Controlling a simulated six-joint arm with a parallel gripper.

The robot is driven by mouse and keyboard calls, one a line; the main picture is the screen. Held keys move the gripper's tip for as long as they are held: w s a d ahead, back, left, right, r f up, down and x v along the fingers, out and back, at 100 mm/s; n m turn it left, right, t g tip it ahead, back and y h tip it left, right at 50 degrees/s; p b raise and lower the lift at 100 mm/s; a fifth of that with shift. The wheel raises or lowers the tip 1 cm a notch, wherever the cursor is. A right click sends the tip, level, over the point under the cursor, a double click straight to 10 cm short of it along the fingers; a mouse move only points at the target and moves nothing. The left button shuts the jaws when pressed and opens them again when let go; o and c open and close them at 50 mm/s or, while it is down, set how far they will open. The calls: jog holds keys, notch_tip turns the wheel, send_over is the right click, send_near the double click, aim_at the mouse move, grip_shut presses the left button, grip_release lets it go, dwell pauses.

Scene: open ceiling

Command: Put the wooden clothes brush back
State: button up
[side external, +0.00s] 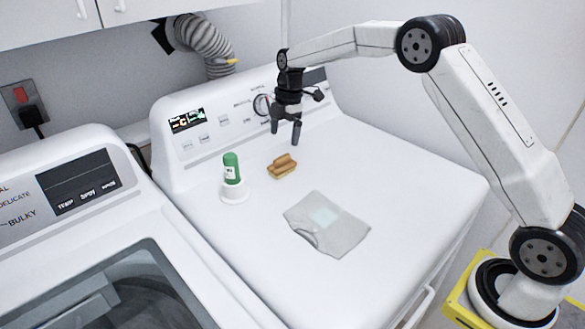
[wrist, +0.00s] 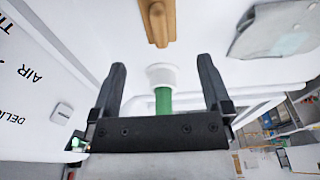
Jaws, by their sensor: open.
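The wooden clothes brush (side external: 282,168) is light brown with a raised grip and rests on the white dryer top, near the control panel. In the wrist view the brush (wrist: 157,20) is at the top centre, beyond my fingertips. My gripper (side external: 285,134) is open and empty, above the dryer top and apart from the brush. Its two dark fingers (wrist: 161,64) are spread wide in the wrist view.
A green bottle (side external: 232,168) stands at a round white base (side external: 234,192), left of the brush. A folded grey cloth (side external: 328,225) lies in front. The control panel (side external: 222,122) rises behind. The dryer's right side is clear.

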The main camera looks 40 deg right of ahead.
jog(key=shift+d+r, duration=0.2)
jog(key=shift+r, duration=1.25)
jog(key=s+a+f+m+t, duration=0.1)
jog(key=s+f+m, duration=0.1)
jog(key=s+m, duration=0.4)
jog(key=s+a+f+m+h, duration=0.1)
jog(key=s+m, duration=0.5)
jog(key=s, duration=0.7)
jog(key=s+a+f+m+t, duration=0.1)
jog(key=s+a+f+m, duration=0.1)
jog(key=s+m, duration=0.4)
jog(key=shift+s+f+t+h, duration=0.15)
jog(key=shift+s+f, duration=0.1)
jog(key=shift+s, duration=0.5)
jog(key=shift+s+f+t+h, duration=0.1)
jog(key=shift+s+f, duration=0.15)
jog(key=shift+s, duration=0.45)
jog(key=shift+s+f+t+h, duration=0.15)
jog(key=shift+s+f, duration=0.1)
jog(key=shift+s, duration=0.5)
